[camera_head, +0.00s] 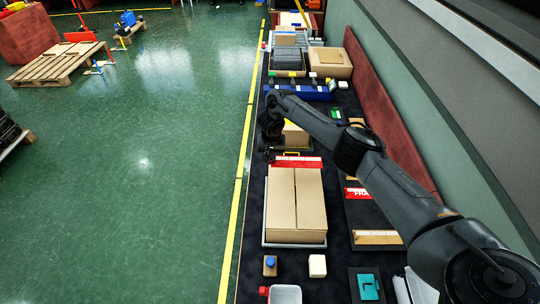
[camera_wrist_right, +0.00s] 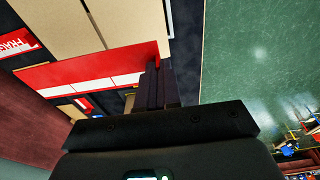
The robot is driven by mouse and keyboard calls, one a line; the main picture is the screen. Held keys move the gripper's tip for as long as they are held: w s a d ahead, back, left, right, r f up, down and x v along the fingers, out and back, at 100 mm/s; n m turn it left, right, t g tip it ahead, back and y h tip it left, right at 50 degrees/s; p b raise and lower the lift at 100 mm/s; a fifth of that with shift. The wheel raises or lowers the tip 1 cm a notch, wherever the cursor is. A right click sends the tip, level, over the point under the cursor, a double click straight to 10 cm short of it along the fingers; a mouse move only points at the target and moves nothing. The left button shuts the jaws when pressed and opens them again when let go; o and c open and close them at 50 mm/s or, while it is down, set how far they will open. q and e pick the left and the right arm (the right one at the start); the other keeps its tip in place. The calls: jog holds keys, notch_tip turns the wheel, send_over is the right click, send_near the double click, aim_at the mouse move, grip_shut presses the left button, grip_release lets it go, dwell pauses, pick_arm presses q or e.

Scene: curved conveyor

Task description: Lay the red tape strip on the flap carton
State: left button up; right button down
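The flap carton (camera_head: 296,205) is a tan box with a centre seam on top, standing on the dark bench; part of it shows in the right wrist view (camera_wrist_right: 70,28). The red tape strip (camera_head: 300,162), red with white patches, is at the carton's far edge. It stretches across the right wrist view (camera_wrist_right: 75,72), with its end at my right fingertips. My right gripper (camera_head: 270,154) looks shut on that end; its fingers (camera_wrist_right: 157,66) are close together. I cannot tell whether the strip touches the carton. My left gripper is out of view.
A red FRAGILE label (camera_head: 357,193) lies right of the carton. A small tan block (camera_head: 270,265), a white block (camera_head: 317,265) and a grey bin (camera_head: 285,294) stand in front. Another carton (camera_head: 295,136) is beyond my right gripper. Green floor (camera_head: 150,170) is clear to the left.

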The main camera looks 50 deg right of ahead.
aim_at(271, 173)
jog(key=shift+r+p, duration=0.1)
jog(key=shift+p, duration=0.75)
jog(key=shift+f+b, duration=0.7)
jog(key=shift+f, duration=0.75)
jog(key=shift+f+b, duration=1.1)
jog(key=shift+f, duration=1.4)
jog(key=shift+f, duration=0.15)
jog(key=c, duration=1.3)
grip_release()
jog(key=shift+o, duration=0.2)
